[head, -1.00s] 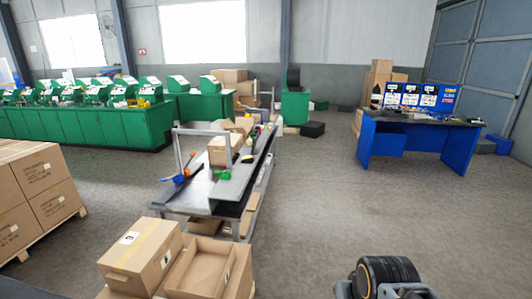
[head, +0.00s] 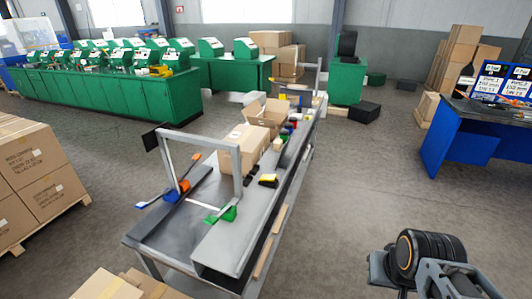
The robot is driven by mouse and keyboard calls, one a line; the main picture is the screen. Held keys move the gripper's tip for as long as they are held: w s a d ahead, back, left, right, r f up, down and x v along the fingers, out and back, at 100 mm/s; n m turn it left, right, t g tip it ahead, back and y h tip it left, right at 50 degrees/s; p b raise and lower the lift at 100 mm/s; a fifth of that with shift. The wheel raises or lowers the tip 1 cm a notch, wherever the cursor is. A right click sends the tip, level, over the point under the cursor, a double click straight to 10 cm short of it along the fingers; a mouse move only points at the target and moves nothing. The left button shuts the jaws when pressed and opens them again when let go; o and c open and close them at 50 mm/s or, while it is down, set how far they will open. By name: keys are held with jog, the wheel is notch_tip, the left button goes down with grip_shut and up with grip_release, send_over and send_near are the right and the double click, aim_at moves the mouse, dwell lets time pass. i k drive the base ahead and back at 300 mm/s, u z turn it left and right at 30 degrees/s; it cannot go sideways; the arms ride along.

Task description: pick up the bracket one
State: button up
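A grey metal bench (head: 185,232) stands in the middle of the head view. On it lie small coloured pieces: a blue one (head: 171,195) with an orange one (head: 184,186) at the near left, a green one (head: 228,213) at the near edge, and a black and yellow one (head: 267,181) farther along. I cannot tell which piece, if any, is the bracket. Part of my arm shows at the lower right, apart from the bench. My gripper's fingers are not in view.
A closed carton (head: 243,152) and an open carton (head: 268,116) sit on the bench. A grey upright frame (head: 238,172) rises at its near end. Stacked cartons (head: 35,165) stand left, a blue desk (head: 450,140) right.

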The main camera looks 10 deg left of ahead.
aim_at(256, 168)
jog(key=i, duration=2.35)
jog(key=u, duration=2.55)
